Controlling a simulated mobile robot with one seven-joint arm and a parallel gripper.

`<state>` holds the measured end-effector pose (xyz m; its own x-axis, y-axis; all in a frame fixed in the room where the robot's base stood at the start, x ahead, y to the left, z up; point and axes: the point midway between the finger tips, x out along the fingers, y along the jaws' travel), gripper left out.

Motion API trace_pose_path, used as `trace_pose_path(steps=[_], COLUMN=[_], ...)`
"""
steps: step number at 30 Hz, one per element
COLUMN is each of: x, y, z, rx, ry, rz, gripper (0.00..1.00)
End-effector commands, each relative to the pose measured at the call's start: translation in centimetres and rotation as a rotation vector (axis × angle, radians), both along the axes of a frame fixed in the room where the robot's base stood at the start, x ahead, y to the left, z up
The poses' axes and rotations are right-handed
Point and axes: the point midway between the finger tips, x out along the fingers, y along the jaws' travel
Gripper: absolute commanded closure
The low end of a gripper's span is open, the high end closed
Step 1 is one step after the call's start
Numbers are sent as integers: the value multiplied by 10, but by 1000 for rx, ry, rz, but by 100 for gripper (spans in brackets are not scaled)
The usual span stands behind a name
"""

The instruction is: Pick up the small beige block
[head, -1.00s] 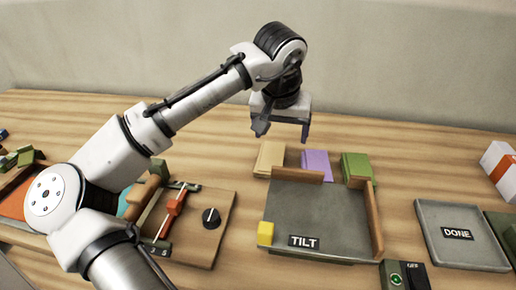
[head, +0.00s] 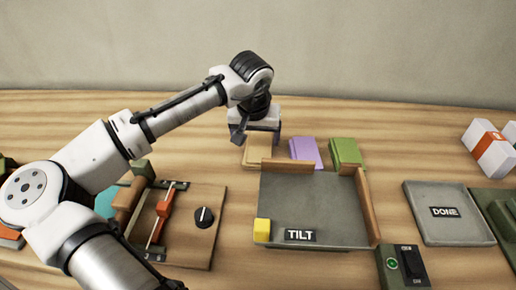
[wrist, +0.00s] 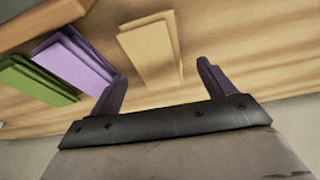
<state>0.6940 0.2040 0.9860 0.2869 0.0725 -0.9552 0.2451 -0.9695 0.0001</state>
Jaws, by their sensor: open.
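The small beige block (head: 256,154) lies on the wooden table behind the tilt tray, left of the purple and green blocks. In the head view my gripper (head: 256,139) is just above and behind it, and its fingers partly overlap the block's far end. In the wrist view the beige block (wrist: 150,48) lies ahead of my gripper (wrist: 160,74), in line with the gap between the fingers. The fingers are spread apart with nothing between them. I cannot tell the exact height above the block.
The purple block (head: 305,151) and green block (head: 346,152) lie close to the right. The dark tilt tray (head: 315,205), with wooden rails and a yellow cube (head: 262,230), stands in front. The grey DONE tray (head: 448,228) is at right. Bare table lies behind the blocks.

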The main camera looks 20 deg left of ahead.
Motion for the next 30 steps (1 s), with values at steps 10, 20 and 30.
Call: trace_pose_path(steps=[10, 20, 30], x=[16, 19, 19], y=[0, 1, 1], z=[-36, -48, -48], rx=[0, 0, 0], ry=[2, 0, 0], rz=[0, 1, 1], gripper=[18, 18, 59])
